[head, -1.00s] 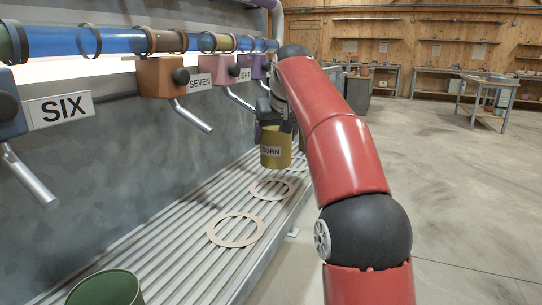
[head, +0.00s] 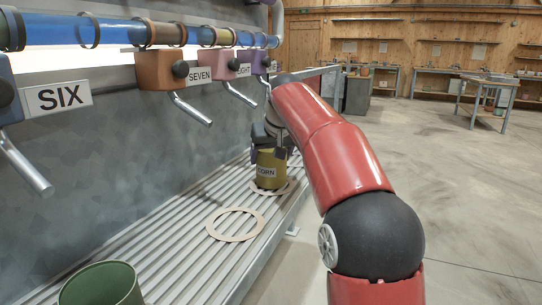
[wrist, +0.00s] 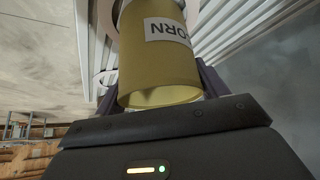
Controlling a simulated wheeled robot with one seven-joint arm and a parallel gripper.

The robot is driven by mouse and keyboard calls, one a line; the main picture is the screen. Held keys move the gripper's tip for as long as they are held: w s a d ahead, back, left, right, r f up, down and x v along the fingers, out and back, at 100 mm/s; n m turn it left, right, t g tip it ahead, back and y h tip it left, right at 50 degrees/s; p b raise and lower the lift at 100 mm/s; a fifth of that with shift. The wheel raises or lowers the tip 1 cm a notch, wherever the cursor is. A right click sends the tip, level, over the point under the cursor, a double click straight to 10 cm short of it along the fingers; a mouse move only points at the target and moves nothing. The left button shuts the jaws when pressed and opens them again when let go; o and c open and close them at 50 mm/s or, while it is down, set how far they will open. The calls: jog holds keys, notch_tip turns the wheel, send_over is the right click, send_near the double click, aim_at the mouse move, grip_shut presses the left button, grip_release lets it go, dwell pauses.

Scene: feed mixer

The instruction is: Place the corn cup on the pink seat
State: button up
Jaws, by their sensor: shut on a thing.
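The corn cup (head: 270,172) is an olive-yellow cup with a white label reading CORN. My gripper (head: 270,150) is shut on it from above and holds it upright. The cup is at the far pale pinkish ring (head: 286,189) on the slatted rack, and its base appears to be at ring level. The cup hides most of that ring, so I cannot tell if it touches. In the wrist view the cup (wrist: 160,65) fills the space between the fingers, its label upside down. Part of a ring shows beside it.
A second pale ring (head: 213,228) lies empty nearer on the rack. A green cup (head: 103,285) stands at the front left. Dispensers SIX, SEVEN (head: 160,70) and the pink EIGHT (head: 226,68) overhang the rack with metal levers. Open floor lies right.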

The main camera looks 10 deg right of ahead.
jog(key=shift+f, duration=0.15)
jog(key=o, duration=1)
jog(key=shift+s+r, duration=0.1)
jog(key=shift+r, duration=0.3)
jog(key=p+v, duration=0.1)
jog(key=v, duration=1)
jog(key=shift+s+r+p, duration=0.15)
jog(key=shift+r+p, duration=0.1)
jog(key=shift+p, duration=0.1)
jog(key=shift+m+g, duration=0.4)
jog(key=shift+g, duration=0.1)
jog(key=s+f, duration=0.8)
jog(key=s, duration=0.2)
jog(key=s+f, duration=0.9)
jog(key=s, duration=0.2)
jog(key=s+f, duration=0.8)
jog(key=s, duration=0.3)
jog(key=shift+a+f, duration=0.3)
jog(key=shift+f, duration=0.05)
